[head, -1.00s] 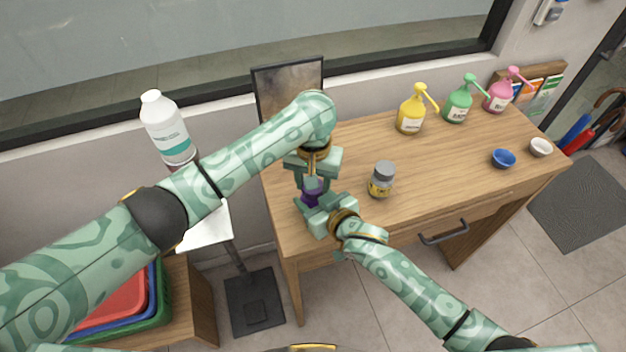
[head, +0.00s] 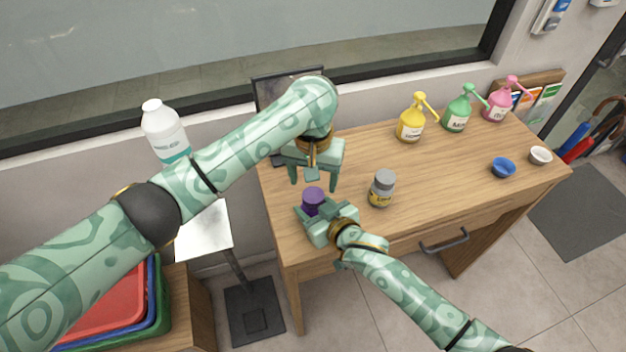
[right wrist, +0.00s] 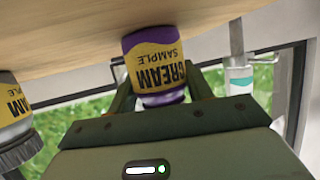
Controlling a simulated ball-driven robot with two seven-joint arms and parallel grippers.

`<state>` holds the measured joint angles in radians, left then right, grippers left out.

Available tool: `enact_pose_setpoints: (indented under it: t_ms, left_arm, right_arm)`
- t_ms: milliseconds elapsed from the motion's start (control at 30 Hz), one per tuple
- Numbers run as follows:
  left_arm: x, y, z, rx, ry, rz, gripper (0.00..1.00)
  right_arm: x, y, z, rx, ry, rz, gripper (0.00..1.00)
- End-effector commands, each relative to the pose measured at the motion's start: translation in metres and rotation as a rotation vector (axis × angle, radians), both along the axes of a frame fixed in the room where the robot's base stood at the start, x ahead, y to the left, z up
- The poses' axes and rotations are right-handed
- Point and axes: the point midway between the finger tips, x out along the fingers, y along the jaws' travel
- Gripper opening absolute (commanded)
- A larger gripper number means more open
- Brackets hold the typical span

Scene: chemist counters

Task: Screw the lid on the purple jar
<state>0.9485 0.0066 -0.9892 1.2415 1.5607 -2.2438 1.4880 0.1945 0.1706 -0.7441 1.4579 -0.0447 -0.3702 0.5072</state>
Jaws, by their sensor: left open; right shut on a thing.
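The purple jar (right wrist: 155,65) has a yellow "CREAM SAMPLE" label and appears upside down in the right wrist view. My right gripper (head: 318,214) is shut on it at the desk's front left; its fingers flank the jar in the right wrist view. The purple lid (head: 313,194) shows as a flat round top on the jar in the head view. I cannot tell how tight it sits. My left gripper (head: 314,181) points down, open and empty, just above the lid, with its fingers apart on either side.
A grey-lidded jar (head: 382,188) stands close to the right of my right gripper. Yellow (head: 411,124), green (head: 457,113) and pink (head: 498,105) pump bottles line the back. The desk's middle (head: 440,170) is clear.

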Motion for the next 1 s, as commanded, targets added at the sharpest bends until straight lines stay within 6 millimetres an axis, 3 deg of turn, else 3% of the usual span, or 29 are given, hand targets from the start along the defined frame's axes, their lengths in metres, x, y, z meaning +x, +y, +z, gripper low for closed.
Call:
enact_pose_setpoints:
  t_ms: [167,267,500,700,1000]
  left_arm:
    - [0.001,0.000,0.001,0.000,-0.003,0.000,0.61]
    - [0.008,0.002,0.013,0.002,-0.026,0.005,0.61]
    - [0.006,0.001,0.029,-0.004,-0.020,0.474,0.61]
    - [0.001,0.000,0.031,-0.002,-0.001,0.829,0.61]
    - [0.000,0.000,0.031,0.001,0.001,0.968,0.61]
  right_arm:
    - [0.000,0.000,-0.001,-0.001,0.002,0.000,0.00]
    - [0.000,0.000,-0.001,-0.001,0.002,0.000,0.00]
    - [0.000,0.000,-0.001,-0.001,0.002,0.000,0.00]
    - [0.000,0.000,-0.001,-0.001,0.002,0.000,0.00]
    - [0.000,0.000,-0.001,-0.001,0.002,0.000,0.00]
